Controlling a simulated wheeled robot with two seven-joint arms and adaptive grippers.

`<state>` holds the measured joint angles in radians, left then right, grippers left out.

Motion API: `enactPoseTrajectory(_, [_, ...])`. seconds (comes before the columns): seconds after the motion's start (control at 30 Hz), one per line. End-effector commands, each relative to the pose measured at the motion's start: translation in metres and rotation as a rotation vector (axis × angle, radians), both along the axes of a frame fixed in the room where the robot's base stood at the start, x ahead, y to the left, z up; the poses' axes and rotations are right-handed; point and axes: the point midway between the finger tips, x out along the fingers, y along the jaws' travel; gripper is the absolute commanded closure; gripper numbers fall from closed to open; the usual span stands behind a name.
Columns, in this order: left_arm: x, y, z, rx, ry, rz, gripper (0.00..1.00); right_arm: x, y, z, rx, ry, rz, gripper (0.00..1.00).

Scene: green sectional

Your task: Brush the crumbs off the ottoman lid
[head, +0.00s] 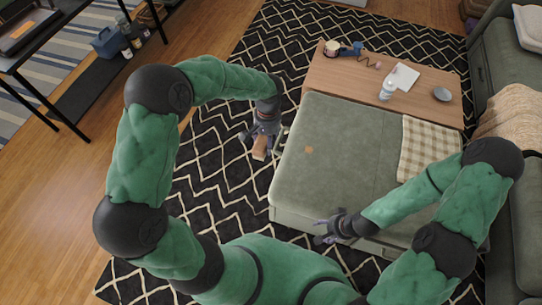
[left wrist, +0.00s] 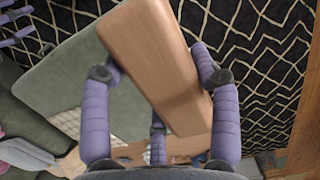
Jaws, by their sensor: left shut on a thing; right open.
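The green ottoman lid (head: 345,150) lies right of centre in the head view, with one small orange-brown patch (head: 309,149) on it that may be crumbs. My left gripper (head: 262,144) is left of the ottoman, over the rug, shut on a wooden brush-like block (head: 259,154). In the left wrist view the block (left wrist: 155,55) sits between the purple fingers, smooth wooden face to the camera; any bristles are hidden. The ottoman (left wrist: 70,80) shows behind it. My right gripper (head: 326,230) is open and empty at the ottoman's near edge.
A checked blanket (head: 428,148) covers the lid's right part. Behind it a wooden table (head: 330,78) bears a mug (head: 332,48), a white bottle (head: 388,88), papers and a grey dish (head: 442,94). A green sofa (head: 505,65) stands right. The patterned rug (head: 215,185) is clear at left.

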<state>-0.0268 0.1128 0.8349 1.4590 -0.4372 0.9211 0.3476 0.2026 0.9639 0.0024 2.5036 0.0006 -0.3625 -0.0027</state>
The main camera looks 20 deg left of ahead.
Motion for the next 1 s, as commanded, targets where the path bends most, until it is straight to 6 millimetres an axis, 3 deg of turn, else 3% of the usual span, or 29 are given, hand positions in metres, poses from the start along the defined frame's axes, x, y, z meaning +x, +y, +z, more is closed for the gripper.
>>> enactPoseTrajectory(0.03, [0.0,0.0,-0.022,0.0,0.0,0.001,0.65,0.0,0.0,-0.022,0.0,0.0,0.0,0.4])
enactPoseTrajectory(0.1, [0.0,0.0,-0.037,0.0,0.0,0.0,0.65,0.0,0.0,-0.038,0.0,0.0,0.0,0.4])
enactPoseTrajectory(0.23, [0.0,0.0,-0.06,0.0,0.0,0.0,0.65,0.0,0.0,-0.06,0.0,0.0,0.0,0.4])
enactPoseTrajectory(0.37, [0.0,0.0,-0.07,0.0,0.0,0.0,0.65,0.0,0.0,-0.071,0.0,0.0,0.0,0.4])
enactPoseTrajectory(0.77, [0.0,0.0,-0.07,0.001,0.001,0.001,0.65,0.0,0.0,-0.067,0.0,-0.001,0.0,0.4])
enactPoseTrajectory(1.0, [-0.011,0.004,-0.093,0.017,0.006,0.004,0.65,0.0,0.0,-0.031,0.0,-0.001,0.0,0.4])
